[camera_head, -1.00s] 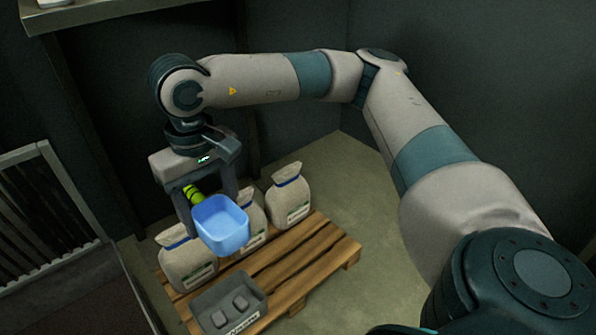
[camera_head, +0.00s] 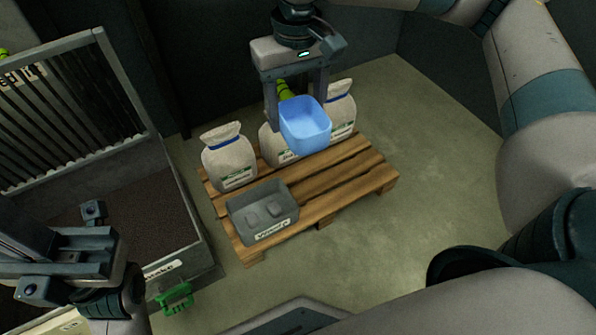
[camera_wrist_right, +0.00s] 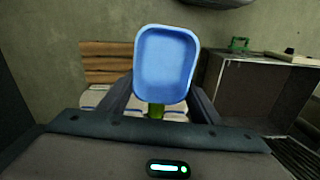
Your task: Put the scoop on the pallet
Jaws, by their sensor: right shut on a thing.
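The scoop has a blue bowl (camera_head: 305,125) and a green handle (camera_head: 285,90). My right gripper (camera_head: 293,98) is shut on the handle, fingers pointing down, with the bowl in front of them. The bowl looks empty in the right wrist view (camera_wrist_right: 165,65). The scoop overlaps the bags at the back of the wooden pallet (camera_head: 345,185) in the head view; its height above the pallet is hard to tell. My left gripper (camera_head: 65,252) is at the lower left, away from the pallet; its jaw opening is unclear.
White bags (camera_head: 230,160) stand along the pallet's back. A grey bin (camera_head: 262,212) with a label sits at its front left. The right part of the pallet is bare. A dark box with a barred lid (camera_head: 70,105) and green handle (camera_head: 175,297) stands at left.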

